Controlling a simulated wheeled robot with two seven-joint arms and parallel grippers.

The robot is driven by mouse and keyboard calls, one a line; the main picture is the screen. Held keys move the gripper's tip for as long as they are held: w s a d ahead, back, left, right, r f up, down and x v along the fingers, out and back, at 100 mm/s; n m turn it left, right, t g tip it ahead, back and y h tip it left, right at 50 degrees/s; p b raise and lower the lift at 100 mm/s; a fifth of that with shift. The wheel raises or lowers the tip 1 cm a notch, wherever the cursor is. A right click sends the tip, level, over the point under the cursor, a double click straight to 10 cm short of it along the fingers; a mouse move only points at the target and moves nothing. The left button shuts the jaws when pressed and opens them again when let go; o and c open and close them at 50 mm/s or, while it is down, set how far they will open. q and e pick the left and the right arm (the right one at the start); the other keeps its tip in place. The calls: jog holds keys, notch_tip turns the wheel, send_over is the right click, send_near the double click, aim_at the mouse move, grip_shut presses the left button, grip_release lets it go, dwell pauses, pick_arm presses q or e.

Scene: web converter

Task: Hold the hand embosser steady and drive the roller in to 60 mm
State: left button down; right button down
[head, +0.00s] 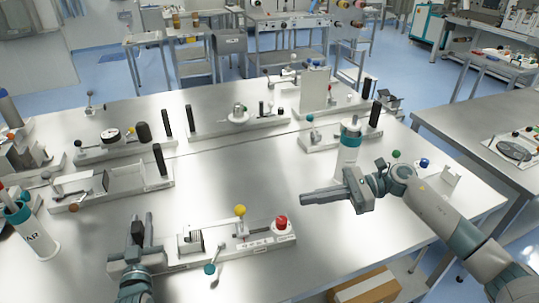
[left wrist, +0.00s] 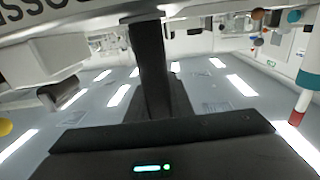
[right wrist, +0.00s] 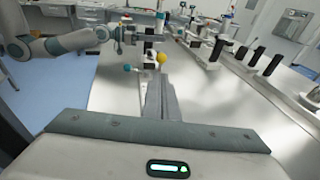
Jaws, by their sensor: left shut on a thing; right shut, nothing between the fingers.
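The device at the front of the table, which I take to be the hand embosser (head: 265,240), has a long pale labelled base, a yellow ball, a red knob at its right end and a teal-ball lever (head: 210,268) in front. My left gripper (head: 141,226) is shut at its left end; the held part is hidden by the fingers. In the left wrist view a lettered pale edge (left wrist: 35,15) shows beside the dark fingers (left wrist: 152,70). My right gripper (head: 305,198) is shut and empty, above the table to the right of the device. I cannot tell which part is the roller.
Similar devices with black handles, including one with an open channel (head: 120,185), stand at the left and back. The table's middle is clear.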

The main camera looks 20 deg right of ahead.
pick_arm(q)
jog(key=shift+f+p, duration=0.35)
jog(key=shift+p, duration=0.2)
dwell(0.4)
jog(key=c, duration=1.5)
grip_release()
jog(key=shift+r, duration=0.2)
jog(key=s, duration=0.8)
jog(key=s+a, duration=0.1)
jog(key=s, duration=0.3)
jog(key=shift+a, duration=0.1)
